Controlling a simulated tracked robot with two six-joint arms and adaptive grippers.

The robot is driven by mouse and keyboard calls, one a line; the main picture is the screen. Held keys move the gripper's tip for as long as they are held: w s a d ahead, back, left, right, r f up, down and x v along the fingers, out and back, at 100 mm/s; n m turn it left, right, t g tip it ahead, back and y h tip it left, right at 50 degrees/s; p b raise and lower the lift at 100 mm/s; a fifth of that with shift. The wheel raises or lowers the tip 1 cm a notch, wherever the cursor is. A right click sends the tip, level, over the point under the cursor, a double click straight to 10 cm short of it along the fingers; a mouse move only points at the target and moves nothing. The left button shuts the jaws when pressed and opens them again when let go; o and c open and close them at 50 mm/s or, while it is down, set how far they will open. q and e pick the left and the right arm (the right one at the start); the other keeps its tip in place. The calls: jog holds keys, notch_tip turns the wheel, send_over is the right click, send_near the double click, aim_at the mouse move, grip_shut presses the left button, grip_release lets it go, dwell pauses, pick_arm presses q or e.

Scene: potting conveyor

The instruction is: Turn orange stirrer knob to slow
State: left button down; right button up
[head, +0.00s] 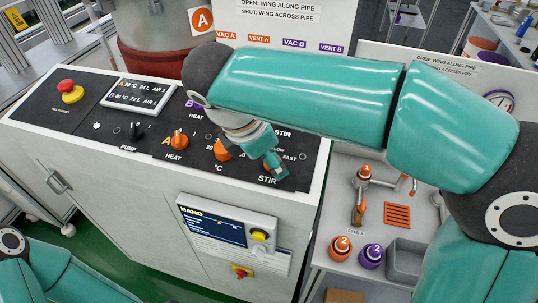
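The black control panel (60,117) on top of the white cabinet has a lower right spot labelled STIR, with FAST readable beside it. The orange stirrer knob there is mostly or wholly hidden behind my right gripper (276,170). My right arm reaches in from the right across the panel, and its fingers point down at that spot. I cannot tell whether the fingers touch the knob or are open or shut, nor where the knob points. My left arm shows only at the lower left; its gripper is out of view.
Orange knobs for heat (179,141) and °C (222,150) sit left of my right gripper. A red emergency button (67,86) and a display (138,94) are further left. A hand control box (227,224) hangs on the cabinet front. A grey bench (340,190) stands right.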

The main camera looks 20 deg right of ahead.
jog(key=c, duration=1.2)
jog(key=shift+o, duration=0.2)
jog(key=shift+w+r+m+p, duration=0.1)
jog(key=shift+m+p, duration=0.75)
jog(key=shift+m, duration=0.05)
jog(key=shift+m+g+p, duration=0.5)
jog(key=shift+m+p, duration=0.3)
jog(key=shift+m, duration=0.4)
jog(key=m+g+p, duration=0.1)
jog(key=m+p, duration=0.1)
jog(key=m, duration=0.2)
jog(key=shift+w+m, duration=0.15)
jog(key=shift+m, duration=0.15)
